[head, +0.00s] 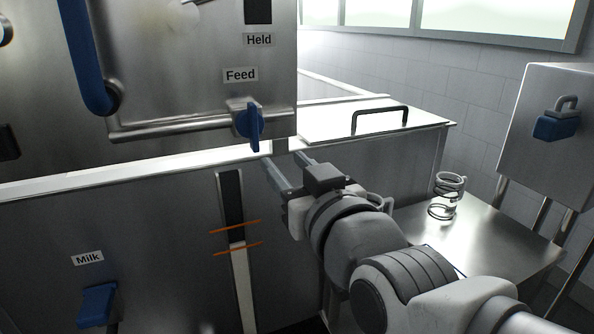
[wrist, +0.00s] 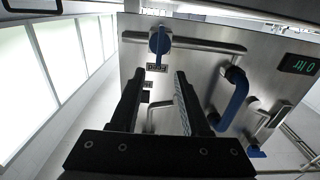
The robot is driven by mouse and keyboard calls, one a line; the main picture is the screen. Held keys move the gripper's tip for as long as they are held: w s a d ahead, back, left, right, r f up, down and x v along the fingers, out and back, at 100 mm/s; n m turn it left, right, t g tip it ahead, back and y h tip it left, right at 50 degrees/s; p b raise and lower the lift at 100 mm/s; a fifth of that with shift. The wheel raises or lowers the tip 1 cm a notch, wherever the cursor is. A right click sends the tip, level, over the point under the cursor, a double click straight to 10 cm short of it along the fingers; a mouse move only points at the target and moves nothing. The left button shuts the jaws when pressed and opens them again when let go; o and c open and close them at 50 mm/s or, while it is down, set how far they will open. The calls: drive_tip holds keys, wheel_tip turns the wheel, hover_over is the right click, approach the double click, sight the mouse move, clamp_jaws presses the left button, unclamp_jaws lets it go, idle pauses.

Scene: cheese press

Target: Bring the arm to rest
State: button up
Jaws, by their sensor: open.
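My gripper (head: 287,166) is open and empty in the head view, in front of the vat's upper edge and just below the blue Feed valve handle (head: 249,126). In the wrist view my gripper (wrist: 158,78) shows two dark fingers standing apart with nothing between them. The Feed handle (wrist: 159,40) appears beyond the fingertips there, with its label upside down. My arm reaches in from the lower right of the head view. I cannot tell the exact gap between the fingertips and the panel.
A lid with a black handle (head: 380,113) covers the vat's right end. A metal table (head: 500,240) on the right bears a coiled wire item (head: 447,195). A blue Milk handle (head: 97,304) is at lower left. A cabinet with a blue padlock (head: 556,126) stands at right.

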idle(0.4)
drive_tip(key=s+d+f+m+g+h, duration=0.25)
drive_tip(key=d+f+g+h, duration=0.25)
drive_tip(key=d+f, duration=0.5)
drive_tip(key=s+d+f+m+g+h, duration=0.3)
drive_tip(key=s+d+f+g, duration=0.3)
drive_tip(key=s+d, duration=0.25)
wheel_tip(320, 180, up, 27)
drive_tip(key=a+p, duration=0.1)
drive_tip(key=p, duration=2.5)
drive_tip(key=shift+a+f, duration=0.15)
drive_tip(key=shift+s+a, duration=0.1)
drive_tip(key=shift+a, duration=0.1)
